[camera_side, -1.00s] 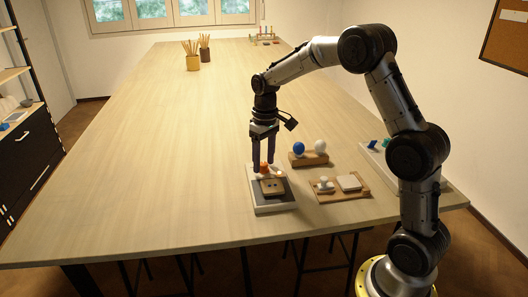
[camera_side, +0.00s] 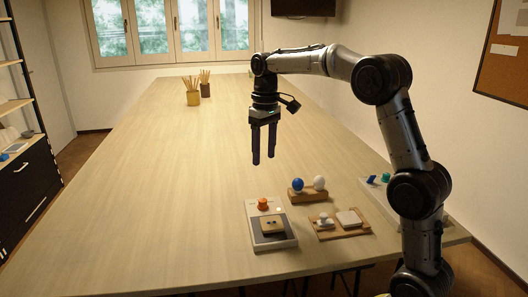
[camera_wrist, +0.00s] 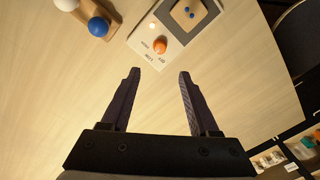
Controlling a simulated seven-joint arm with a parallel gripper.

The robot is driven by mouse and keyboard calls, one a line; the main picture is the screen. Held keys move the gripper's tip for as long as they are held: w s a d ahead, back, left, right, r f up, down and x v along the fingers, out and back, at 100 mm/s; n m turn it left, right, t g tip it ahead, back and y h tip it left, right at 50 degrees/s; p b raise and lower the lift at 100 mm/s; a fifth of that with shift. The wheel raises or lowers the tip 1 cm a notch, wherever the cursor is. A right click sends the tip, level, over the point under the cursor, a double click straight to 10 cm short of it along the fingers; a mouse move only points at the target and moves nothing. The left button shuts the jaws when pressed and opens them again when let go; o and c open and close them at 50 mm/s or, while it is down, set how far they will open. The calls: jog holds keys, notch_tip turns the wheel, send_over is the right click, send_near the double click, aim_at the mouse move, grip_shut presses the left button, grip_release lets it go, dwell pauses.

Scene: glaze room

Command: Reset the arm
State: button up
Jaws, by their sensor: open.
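My gripper (camera_side: 263,160) hangs pointing down above the table, open and empty, behind and above a white panel in the side view. In the wrist view my gripper (camera_wrist: 157,75) shows two dark fingers spread apart with only table between them. The white panel (camera_side: 286,243) carries an orange knob (camera_side: 263,204), a dark pad and a tan block (camera_side: 272,225) with two dark dots. In the wrist view the orange knob (camera_wrist: 160,46) lies beyond the fingertips, apart from them, next to a small lit spot. The tan block (camera_wrist: 181,8) there shows two blue dots.
A wooden stand (camera_side: 309,195) holds a blue ball (camera_side: 298,184) and a white ball (camera_side: 319,183). A wooden tray (camera_side: 343,233) holds a white square and a white knobbed piece. Pots of sticks (camera_side: 192,97) stand far back. The table's left and middle are clear.

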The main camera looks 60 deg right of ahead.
jog(key=shift+a, duration=0.1)
jog(key=s+a+r+n+t, duration=0.1)
jog(key=s+a+r+t, duration=0.1)
jog(key=s+a+r, duration=0.4)
jog(key=s+a+r+n+t, duration=0.1)
jog(key=s+a+r, duration=0.15)
jog(key=s, duration=0.55)
jog(key=s+a+f+t, duration=0.2)
jog(key=s+a+f, duration=0.1)
jog(key=s+f, duration=0.8)
jog(key=shift+s+a+f+m+t, duration=0.2)
jog(key=shift+s+m+t, duration=0.15)
jog(key=shift+s, duration=0.4)
